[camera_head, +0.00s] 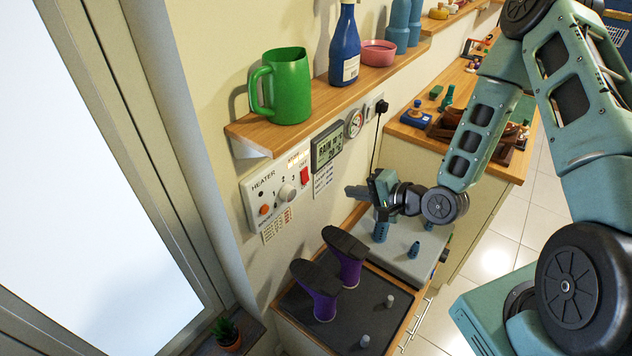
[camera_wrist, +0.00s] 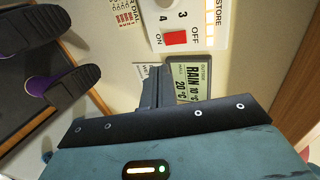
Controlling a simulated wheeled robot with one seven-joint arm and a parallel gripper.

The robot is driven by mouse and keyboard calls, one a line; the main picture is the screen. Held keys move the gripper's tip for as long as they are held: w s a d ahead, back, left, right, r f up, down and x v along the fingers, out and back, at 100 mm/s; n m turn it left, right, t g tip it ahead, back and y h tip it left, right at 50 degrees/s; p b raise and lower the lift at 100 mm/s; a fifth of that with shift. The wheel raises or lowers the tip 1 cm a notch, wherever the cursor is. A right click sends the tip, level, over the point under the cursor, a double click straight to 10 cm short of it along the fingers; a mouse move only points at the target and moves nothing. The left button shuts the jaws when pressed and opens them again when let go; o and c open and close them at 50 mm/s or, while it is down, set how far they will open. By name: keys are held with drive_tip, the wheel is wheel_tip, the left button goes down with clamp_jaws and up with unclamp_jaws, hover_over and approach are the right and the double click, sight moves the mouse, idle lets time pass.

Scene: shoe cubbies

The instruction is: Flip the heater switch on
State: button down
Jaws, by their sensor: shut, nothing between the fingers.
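The white heater panel (camera_head: 262,189) is on the wall below the shelf, with a knob (camera_head: 287,192), an orange button and a red rocker switch (camera_head: 304,175) at its right end. In the wrist view the red switch (camera_wrist: 176,37) lies between the OFF and ON labels. I cannot tell which way it is tipped. My gripper (camera_head: 350,191) is shut and empty, pointing at the wall to the right of the panel and apart from the switch. In the wrist view my gripper (camera_wrist: 158,74) points toward the panel, its tips below the switch.
A weather display (camera_head: 327,147) and a dial (camera_head: 354,123) are right of the panel. The wooden shelf (camera_head: 330,105) above carries a green mug (camera_head: 283,85) and bottles. Purple boots (camera_head: 347,257) stand on a dark mat below.

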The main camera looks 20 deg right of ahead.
sight(306, 177)
drive_tip(key=p+x, duration=0.1)
drive_tip(key=x, duration=0.3)
drive_tip(key=p+x, duration=0.2)
drive_tip(key=x, duration=0.2)
drive_tip(key=r+p+x, duration=0.1)
drive_tip(key=p+x, duration=0.1)
drive_tip(key=x, duration=0.2)
drive_tip(key=shift+w+a, duration=0.2)
drive_tip(key=shift+w, duration=0.1)
drive_tip(key=shift+w+a+b, duration=0.15)
drive_tip(key=shift+b, duration=0.45)
drive_tip(key=shift+r+p, duration=0.45)
drive_tip(key=shift+r, duration=0.35)
